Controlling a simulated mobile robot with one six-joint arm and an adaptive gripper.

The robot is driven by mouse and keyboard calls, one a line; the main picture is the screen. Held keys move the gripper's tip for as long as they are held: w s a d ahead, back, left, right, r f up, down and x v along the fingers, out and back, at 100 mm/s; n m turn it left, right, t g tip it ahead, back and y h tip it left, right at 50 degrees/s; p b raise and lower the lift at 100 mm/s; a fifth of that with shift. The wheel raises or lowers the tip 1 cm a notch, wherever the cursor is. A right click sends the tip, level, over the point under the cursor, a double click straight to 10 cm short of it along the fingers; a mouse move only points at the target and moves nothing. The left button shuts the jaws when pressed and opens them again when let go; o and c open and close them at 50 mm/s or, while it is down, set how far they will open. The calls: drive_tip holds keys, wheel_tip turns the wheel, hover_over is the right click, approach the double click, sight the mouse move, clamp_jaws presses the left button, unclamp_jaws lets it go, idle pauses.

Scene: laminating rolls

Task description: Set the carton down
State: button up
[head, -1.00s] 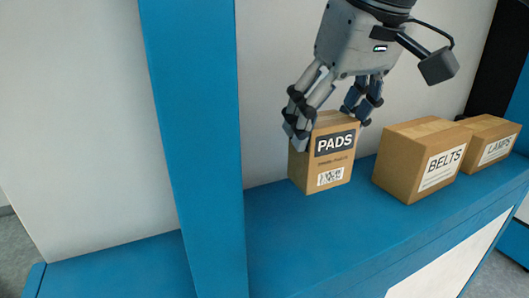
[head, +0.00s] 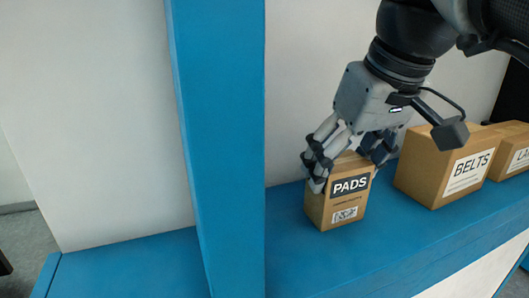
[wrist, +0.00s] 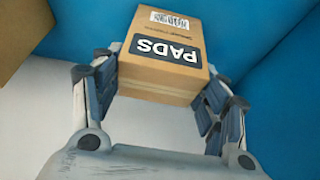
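The carton labelled PADS (head: 341,205) is a small brown box. It stands upright at or just above the blue shelf (head: 300,262); whether its base touches cannot be told. My gripper (head: 348,170) is over it from above, with fingers on its left and right sides, shut on its upper part. In the wrist view the carton (wrist: 165,55) sits between the two fingers of my gripper (wrist: 163,88), its label upside down. Its base contact is hidden there.
A larger carton labelled BELTS (head: 447,165) stands right of the PADS carton with a small gap. Another carton (head: 512,150) stands beyond it. A blue upright post (head: 220,150) rises to the left. A pale wall is behind. Shelf left of the PADS carton is bare.

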drive_tip(key=o, duration=0.4)
drive_tip(key=p+v, duration=0.2)
drive_tip(key=v, duration=1)
drive_tip(key=shift+r+p, duration=0.2)
drive_tip(key=shift+p, duration=0.2)
